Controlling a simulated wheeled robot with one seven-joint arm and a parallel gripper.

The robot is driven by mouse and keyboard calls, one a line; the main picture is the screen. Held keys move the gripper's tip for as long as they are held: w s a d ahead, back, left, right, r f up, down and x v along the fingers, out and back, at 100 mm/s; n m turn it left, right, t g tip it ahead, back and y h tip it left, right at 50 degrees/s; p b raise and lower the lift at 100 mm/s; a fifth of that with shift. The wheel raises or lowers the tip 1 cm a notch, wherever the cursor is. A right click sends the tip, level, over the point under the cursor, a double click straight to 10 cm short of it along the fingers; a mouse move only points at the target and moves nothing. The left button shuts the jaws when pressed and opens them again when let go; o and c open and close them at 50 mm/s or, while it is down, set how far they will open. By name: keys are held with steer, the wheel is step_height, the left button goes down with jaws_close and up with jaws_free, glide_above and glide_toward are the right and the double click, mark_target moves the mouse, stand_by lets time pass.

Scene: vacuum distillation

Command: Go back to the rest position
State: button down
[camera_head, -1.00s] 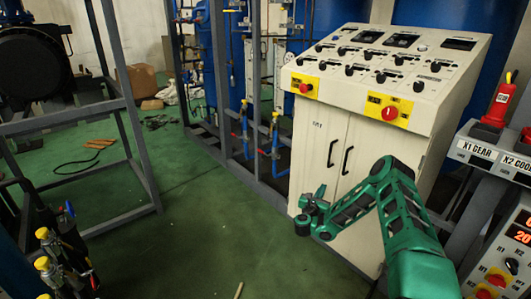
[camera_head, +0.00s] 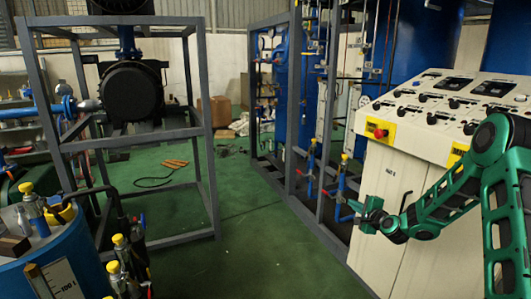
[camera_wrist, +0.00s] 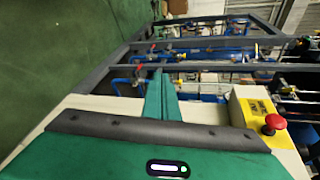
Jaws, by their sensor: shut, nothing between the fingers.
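My gripper (camera_head: 356,214) is at the end of the green arm, in front of the cream control cabinet. It also shows in the wrist view (camera_wrist: 161,80), where its green fingers are together with nothing between them. The arm is bent, reaching in from the right side of the head view. The gripper points left, towards the valves on the grey frame, and appears apart from them; the exact gap is hard to tell.
The control cabinet (camera_head: 388,240) stands close beside my arm. A grey frame (camera_head: 318,165) with blue valve pipes (camera_head: 341,178) is behind the gripper. A blue tank (camera_head: 62,275) is at front left. Green floor (camera_head: 240,255) is clear in the middle.

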steer(key=s+d+r+n+g+h, duration=0.1)
steer(key=s+d+r+n+g, duration=0.2)
steer(key=s, duration=0.8)
steer(key=s+d+r+n+g+h, duration=0.1)
steer(key=s+d+r+n+g, duration=0.2)
steer(key=s, duration=0.7)
steer(key=s+d+r+n+g+h, duration=0.1)
steer(key=s+r+n+g, duration=0.3)
steer(key=s, duration=0.7)
steer(key=s+r+n+g, duration=0.1)
steer(key=s+g, duration=0.1)
steer(key=s, duration=1.1)
steer(key=s+a+r+n+g, duration=0.1)
steer(key=s+g, duration=0.1)
steer(key=s, duration=1.2)
steer(key=shift+s+a+r+g+y, duration=0.2)
steer(key=shift+a+r+g+y, duration=0.05)
steer(key=shift+g+y, duration=0.15)
